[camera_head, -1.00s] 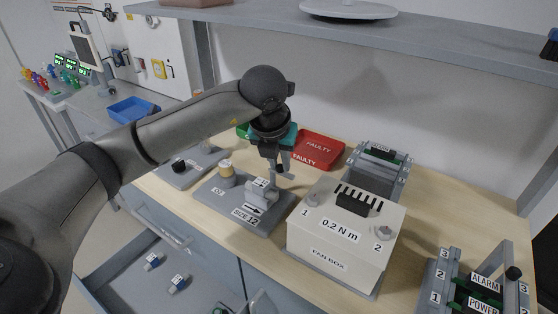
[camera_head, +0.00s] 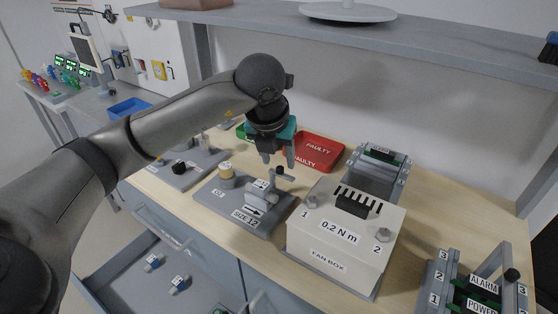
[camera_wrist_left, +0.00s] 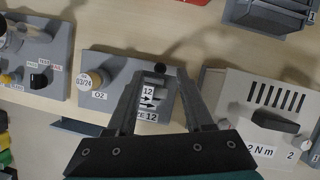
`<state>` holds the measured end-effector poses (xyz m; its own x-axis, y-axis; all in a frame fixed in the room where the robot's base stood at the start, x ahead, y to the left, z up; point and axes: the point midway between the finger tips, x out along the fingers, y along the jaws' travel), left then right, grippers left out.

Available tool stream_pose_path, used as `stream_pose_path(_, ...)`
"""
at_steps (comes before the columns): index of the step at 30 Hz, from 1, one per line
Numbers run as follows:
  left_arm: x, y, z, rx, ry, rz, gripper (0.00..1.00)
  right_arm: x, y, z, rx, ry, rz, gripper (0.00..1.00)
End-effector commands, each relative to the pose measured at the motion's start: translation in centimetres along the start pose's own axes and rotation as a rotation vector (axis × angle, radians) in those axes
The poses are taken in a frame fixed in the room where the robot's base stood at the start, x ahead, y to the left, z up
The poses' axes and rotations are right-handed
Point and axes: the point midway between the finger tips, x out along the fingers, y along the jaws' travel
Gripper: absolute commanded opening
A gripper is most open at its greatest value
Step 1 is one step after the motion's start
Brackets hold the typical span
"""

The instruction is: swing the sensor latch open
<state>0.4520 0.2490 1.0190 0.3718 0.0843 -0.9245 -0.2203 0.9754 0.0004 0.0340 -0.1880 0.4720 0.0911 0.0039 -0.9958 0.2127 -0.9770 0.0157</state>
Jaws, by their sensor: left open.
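The sensor latch (camera_head: 283,177) is a grey lever with a dark knob, on the grey block labelled with an arrow and 12. The block stands on a grey base plate (camera_head: 212,196) marked O2 and SIZE 12. My left gripper (camera_head: 278,160) is open just above and behind the latch, fingers pointing down. In the left wrist view, the open fingers (camera_wrist_left: 160,82) straddle the block, and the dark knob (camera_wrist_left: 160,68) shows between and just beyond the tips. No contact is clear. My right gripper is out of view.
A tan-capped cylinder (camera_head: 226,174) stands on the same plate, left of the block. The white fan box (camera_head: 335,258) stands close on the right. A red FAULTY tray (camera_head: 322,145) lies behind. A shelf (camera_head: 420,42) runs overhead. An open drawer (camera_head: 190,289) is below the bench edge.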

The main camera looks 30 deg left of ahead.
Motion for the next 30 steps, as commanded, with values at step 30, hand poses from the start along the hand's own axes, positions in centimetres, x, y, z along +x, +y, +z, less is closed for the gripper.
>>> stream_pose_path(30, -12.6, 0.0, 0.0, 0.001, -0.001, -0.001, 0.52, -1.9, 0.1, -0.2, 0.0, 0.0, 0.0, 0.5)
